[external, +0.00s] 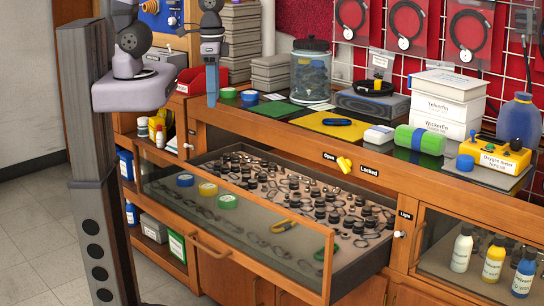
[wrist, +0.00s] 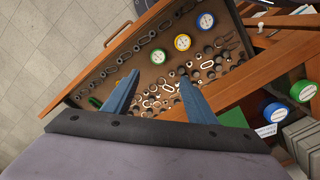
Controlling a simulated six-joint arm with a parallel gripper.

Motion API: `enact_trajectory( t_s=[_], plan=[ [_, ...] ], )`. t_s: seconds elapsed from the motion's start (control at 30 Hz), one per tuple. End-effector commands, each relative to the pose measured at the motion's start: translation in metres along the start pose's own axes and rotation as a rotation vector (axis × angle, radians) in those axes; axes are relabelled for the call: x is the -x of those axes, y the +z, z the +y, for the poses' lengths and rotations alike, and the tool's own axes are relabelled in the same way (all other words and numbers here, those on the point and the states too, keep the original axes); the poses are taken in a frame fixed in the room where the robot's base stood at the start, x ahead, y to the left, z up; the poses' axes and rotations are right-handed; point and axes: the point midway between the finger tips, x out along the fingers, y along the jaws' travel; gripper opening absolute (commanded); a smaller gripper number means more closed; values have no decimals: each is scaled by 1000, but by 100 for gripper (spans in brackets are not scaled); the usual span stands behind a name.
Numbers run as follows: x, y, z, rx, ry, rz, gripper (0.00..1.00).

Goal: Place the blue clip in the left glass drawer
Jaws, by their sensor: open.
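The blue clip (external: 337,122) lies on a yellow mat (external: 345,130) on the counter, right of my gripper; I cannot make it out in the wrist view. The left glass drawer (external: 230,240) is pulled open below the counter. It holds several small dark parts, metal rings, three round lids and a yellow clip (external: 283,225). The drawer also shows in the wrist view (wrist: 140,28), beyond the fingers. My gripper (external: 212,103) points down above the counter's left end, apart from the clip. In the wrist view its blue fingers (wrist: 157,85) are spread with nothing between them.
Green and blue round lids (external: 249,97) stand near my gripper. A glass jar (external: 311,72) stands behind the yellow mat. The space above the open drawer is clear.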

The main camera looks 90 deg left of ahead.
Motion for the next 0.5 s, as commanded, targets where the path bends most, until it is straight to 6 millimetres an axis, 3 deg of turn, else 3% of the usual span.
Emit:
enact_trajectory(
  t_s=[0.33,0.5],
  plan=[
    [0,-3,0,0,1,3,52],
    [2,-32,-2,3,6,34,52]
  ],
)
